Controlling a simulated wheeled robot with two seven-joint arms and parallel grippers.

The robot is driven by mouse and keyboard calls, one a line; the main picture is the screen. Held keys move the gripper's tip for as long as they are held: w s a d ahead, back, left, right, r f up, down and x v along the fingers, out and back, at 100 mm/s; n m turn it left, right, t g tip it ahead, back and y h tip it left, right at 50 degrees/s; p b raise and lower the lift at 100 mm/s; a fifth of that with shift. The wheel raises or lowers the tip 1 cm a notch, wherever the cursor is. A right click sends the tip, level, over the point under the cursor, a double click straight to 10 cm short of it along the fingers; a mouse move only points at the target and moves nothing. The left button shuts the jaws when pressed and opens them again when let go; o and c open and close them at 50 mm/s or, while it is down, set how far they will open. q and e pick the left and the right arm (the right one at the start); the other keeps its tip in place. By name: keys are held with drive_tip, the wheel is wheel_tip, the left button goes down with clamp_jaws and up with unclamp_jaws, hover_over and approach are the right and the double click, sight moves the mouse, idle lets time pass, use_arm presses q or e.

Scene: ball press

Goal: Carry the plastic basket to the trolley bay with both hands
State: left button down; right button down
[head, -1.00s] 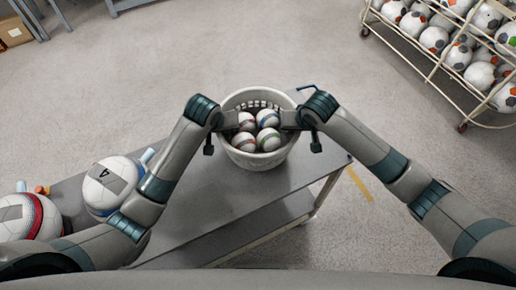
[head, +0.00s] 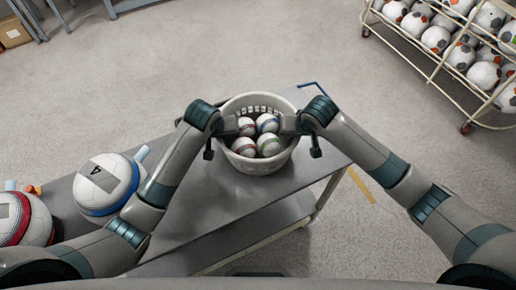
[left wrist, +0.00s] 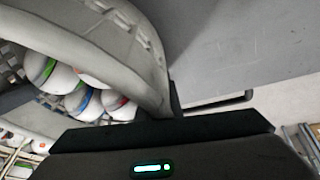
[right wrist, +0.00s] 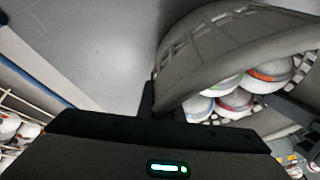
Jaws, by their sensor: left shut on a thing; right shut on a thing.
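The plastic basket (head: 258,165) is pale grey, round and upright, with several small balls (head: 268,123) inside. It is over the grey table (head: 200,215); whether its base touches the top is hidden. My left gripper (head: 233,125) is shut on the left side of the basket rim, and my right gripper (head: 287,124) is shut on the right side. The basket rim (left wrist: 148,70) fills much of the left wrist view, and its slotted wall (right wrist: 205,45) shows in the right wrist view. I cannot identify the trolley bay for sure.
A wheeled rack (head: 430,60) of balls stands at the upper right. Two larger balls lie on the left of the table, one marked 4 (head: 106,184). A yellow floor strip (head: 361,186) lies right of the table. Open floor (head: 300,50) lies beyond it.

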use_arm(q)
drive_tip(key=c, duration=2)
unclamp_jaws()
drive_tip(key=shift+a, duration=0.1)
use_arm(e)
drive_tip(key=c, duration=2)
unclamp_jaws()
drive_tip(key=shift+d, duration=0.1)
use_arm(q)
drive_tip(key=shift+o, duration=0.3)
use_arm(e)
drive_tip(key=shift+o, duration=0.3)
use_arm(q)
drive_tip(key=shift+r, duration=0.15)
drive_tip(key=v, duration=1.1)
drive_tip(key=shift+s+r, duration=0.25)
drive_tip(key=shift+r, duration=0.05)
use_arm(e)
drive_tip(key=v, duration=1.2)
